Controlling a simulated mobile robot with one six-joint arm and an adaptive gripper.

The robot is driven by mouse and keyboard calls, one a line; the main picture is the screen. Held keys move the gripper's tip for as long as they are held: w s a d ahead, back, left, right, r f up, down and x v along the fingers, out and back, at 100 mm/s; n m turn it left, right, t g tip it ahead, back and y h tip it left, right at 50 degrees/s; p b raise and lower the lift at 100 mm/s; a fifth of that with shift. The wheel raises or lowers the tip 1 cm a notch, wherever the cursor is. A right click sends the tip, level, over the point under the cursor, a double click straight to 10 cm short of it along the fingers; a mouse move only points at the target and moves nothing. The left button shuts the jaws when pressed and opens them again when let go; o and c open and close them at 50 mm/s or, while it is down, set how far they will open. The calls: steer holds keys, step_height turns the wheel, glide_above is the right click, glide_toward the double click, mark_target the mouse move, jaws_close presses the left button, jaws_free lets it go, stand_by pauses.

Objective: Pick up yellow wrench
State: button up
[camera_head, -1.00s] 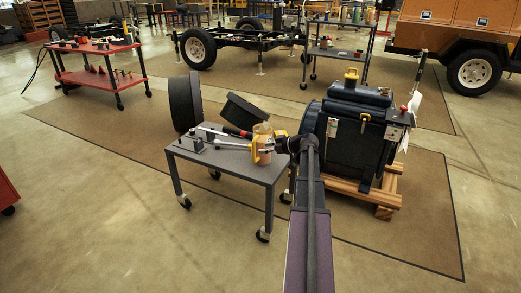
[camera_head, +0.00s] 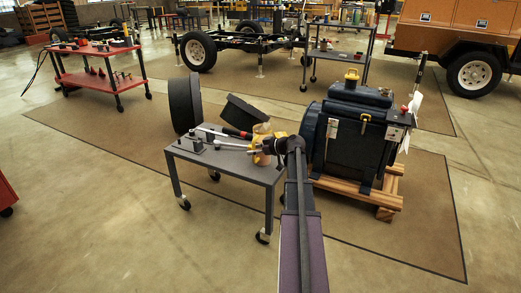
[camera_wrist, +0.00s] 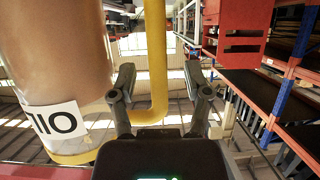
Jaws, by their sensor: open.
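A yellow rod (camera_wrist: 156,60) with a bent lower end stands between the fingers of my gripper (camera_wrist: 161,80) in the wrist view. I cannot tell whether it is the yellow wrench or a handle. My gripper is open, with a finger on each side of the rod. In the head view my gripper (camera_head: 272,146) is at the right end of the grey cart (camera_head: 225,162), by a yellow shape (camera_head: 277,136). A large tan bottle (camera_wrist: 55,45) with a white label fills the left of the wrist view. It shows partly behind my gripper in the head view (camera_head: 262,130).
A dark blue machine (camera_head: 350,150) on a wooden pallet stands just right of my arm, with small yellow parts on it. Metal parts (camera_head: 193,141) and a long tool (camera_head: 228,147) lie on the cart. A red cart (camera_head: 95,78) stands farther left. The foreground floor is clear.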

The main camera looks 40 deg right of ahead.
steer(key=shift+c, duration=0.2)
stand_by(0.4)
jaws_close()
